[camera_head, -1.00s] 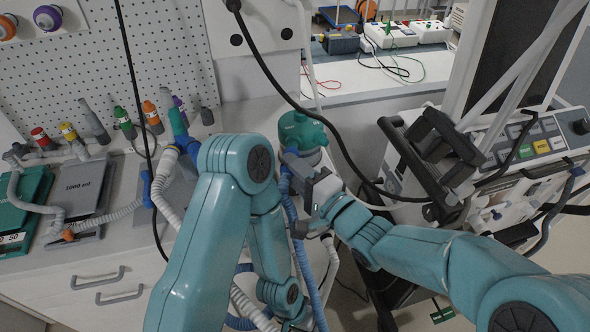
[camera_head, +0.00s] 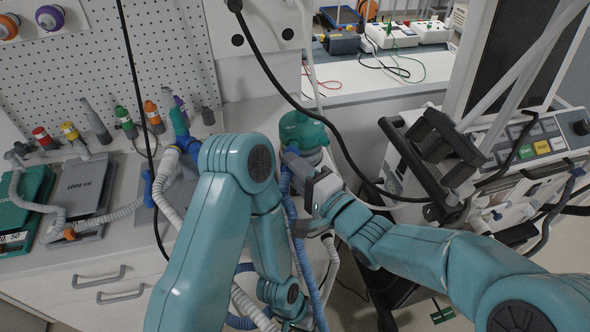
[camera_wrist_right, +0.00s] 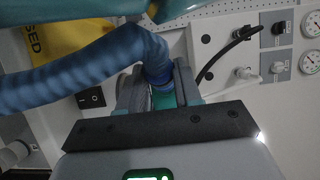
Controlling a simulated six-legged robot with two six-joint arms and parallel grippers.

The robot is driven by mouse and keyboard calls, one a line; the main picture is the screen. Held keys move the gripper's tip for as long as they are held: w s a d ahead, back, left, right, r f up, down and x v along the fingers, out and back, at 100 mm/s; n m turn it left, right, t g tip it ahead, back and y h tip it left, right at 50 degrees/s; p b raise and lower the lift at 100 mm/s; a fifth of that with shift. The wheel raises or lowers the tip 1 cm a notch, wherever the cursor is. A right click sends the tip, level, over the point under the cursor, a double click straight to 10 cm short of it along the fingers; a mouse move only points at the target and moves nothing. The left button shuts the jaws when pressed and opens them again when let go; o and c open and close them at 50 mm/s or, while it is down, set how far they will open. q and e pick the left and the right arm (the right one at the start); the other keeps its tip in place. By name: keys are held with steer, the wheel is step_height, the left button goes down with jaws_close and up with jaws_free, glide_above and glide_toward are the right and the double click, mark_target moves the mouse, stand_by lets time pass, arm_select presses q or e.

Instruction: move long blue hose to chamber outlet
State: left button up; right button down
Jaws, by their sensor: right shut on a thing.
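The long blue hose (camera_head: 307,272) hangs down beside my left forearm, and its upper end is at my right gripper (camera_head: 298,168). In the right wrist view the hose (camera_wrist_right: 80,72) arches across, and its cuffed end sits between the fingers of my right gripper (camera_wrist_right: 160,92), which are shut on it. A teal-topped unit (camera_head: 302,130), possibly the chamber, stands just behind and above the gripper. The outlet cannot be made out, nor whether the hose end touches it. My left arm folds down in front; its gripper is not clearly visible near the bottom edge.
A ventilator (camera_head: 535,150) with a black handle stands at right. A black cable (camera_head: 300,103) droops across the middle. White corrugated hoses (camera_head: 165,195) and a grey test lung (camera_head: 85,190) lie on the left counter. A pegboard (camera_head: 150,50) backs it.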

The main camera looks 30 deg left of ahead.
steer(key=shift+w+a+p, duration=0.2)
steer(key=shift+w, duration=0.3)
steer(key=shift+w+a+p, duration=0.2)
steer(key=shift+w, duration=0.3)
stand_by(0.7)
steer(key=c, duration=0.7)
jaws_free()
steer(key=b+v, duration=0.1)
steer(key=v, duration=1.5)
steer(key=shift+b, duration=0.35)
steer(key=shift+d, duration=0.2)
